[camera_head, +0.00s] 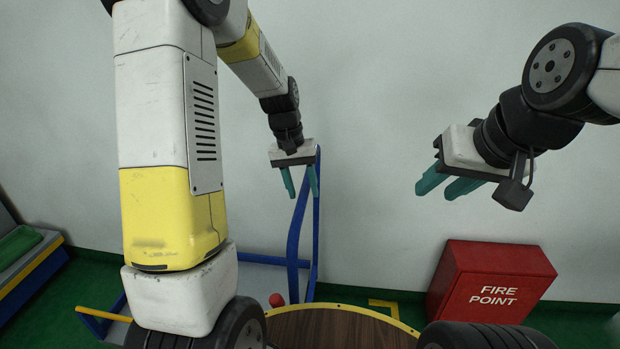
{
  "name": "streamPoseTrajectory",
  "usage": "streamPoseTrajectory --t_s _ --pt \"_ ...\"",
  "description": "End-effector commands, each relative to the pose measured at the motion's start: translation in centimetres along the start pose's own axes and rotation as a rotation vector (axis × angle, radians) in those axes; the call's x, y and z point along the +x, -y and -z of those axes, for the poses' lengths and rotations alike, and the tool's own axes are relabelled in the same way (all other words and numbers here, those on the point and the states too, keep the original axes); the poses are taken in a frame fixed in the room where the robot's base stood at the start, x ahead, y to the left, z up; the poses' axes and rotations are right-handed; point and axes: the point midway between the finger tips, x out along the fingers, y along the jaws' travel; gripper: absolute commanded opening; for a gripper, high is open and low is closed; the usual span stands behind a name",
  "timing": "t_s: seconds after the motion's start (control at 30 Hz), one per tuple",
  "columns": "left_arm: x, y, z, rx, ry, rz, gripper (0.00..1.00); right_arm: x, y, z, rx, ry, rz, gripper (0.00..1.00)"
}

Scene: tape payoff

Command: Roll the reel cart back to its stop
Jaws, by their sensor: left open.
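The reel cart's blue tubular frame (293,248) stands against the wall in the middle, with an upright blue handle and a grey deck. A blue and yellow bar reaches out low at the left. My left gripper (302,193) is open at the top of the blue upright, pointing down. One teal finger overlaps the upright in the picture; I cannot tell whether it touches or the tube lies between the fingers. My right gripper (436,194) is at the right, in the air away from the cart, its teal fingers apart and empty. My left arm hides part of the cart.
A red fire point box (491,285) stands by the wall at the right. A round wooden top with a yellow rim (395,322) is at the bottom centre, beside a small red knob (277,300). A yellow floor mark (385,303) lies behind it. A grey-blue bench (35,275) is far left.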

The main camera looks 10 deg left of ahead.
Motion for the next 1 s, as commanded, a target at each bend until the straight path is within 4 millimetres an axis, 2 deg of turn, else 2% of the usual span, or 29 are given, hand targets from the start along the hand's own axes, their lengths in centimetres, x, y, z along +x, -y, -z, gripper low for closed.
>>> streamPoseTrajectory --t_s 0.03,0.2,0.27,1.0 --pt "-0.01 0.0 0.0 0.0 0.0 0.0 0.43 0.0 0.0 0.0 0.0 0.0 0.0 0.36" --pt "-0.03 0.0 -0.01 0.0 0.0 0.0 0.1 0.0 0.0 0.0 0.0 0.0 0.0 0.36" --pt "-0.03 0.0 -0.01 0.0 0.0 0.0 0.0 0.0 0.0 0.0 0.0 0.0 0.0 0.36" --pt "-0.06 0.0 -0.02 0.0 0.001 0.0 0.0 0.0 0.0 0.0 0.0 0.0 0.0 0.36"
